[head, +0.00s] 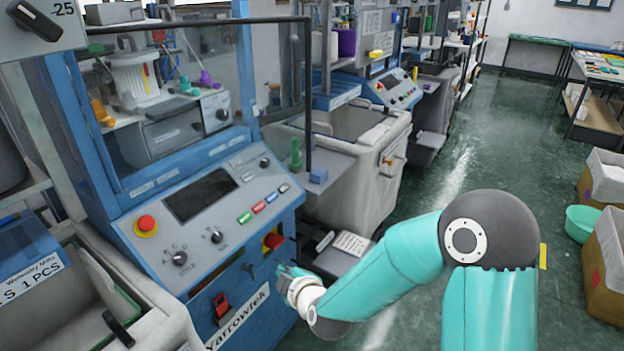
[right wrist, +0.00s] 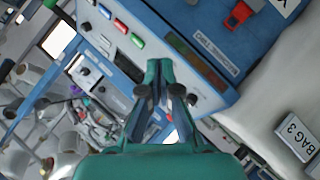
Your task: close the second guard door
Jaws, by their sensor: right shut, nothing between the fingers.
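The nearest knitting machine has a blue-framed clear front (head: 105,125) above its sloped control panel (head: 205,200). A clear guard pane with a black rail (head: 309,85) reaches past the right post of that frame and looks ajar; I cannot tell from these views whether it is the second door. My right gripper (head: 285,272) is shut and empty, low in front of the machine's blue lower front, apart from the pane. In the right wrist view my shut fingers (right wrist: 160,72) show in front of the machine's panel with coloured buttons (right wrist: 121,27). My left gripper is not in view.
A pale bin (head: 345,175) stands beyond the machine, with more machines behind it. A red emergency button (head: 146,224) and a red switch (head: 221,304) are on the near machine. Boxes (head: 604,260) and a green basin (head: 581,222) stand at right. The aisle floor (head: 490,130) is clear.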

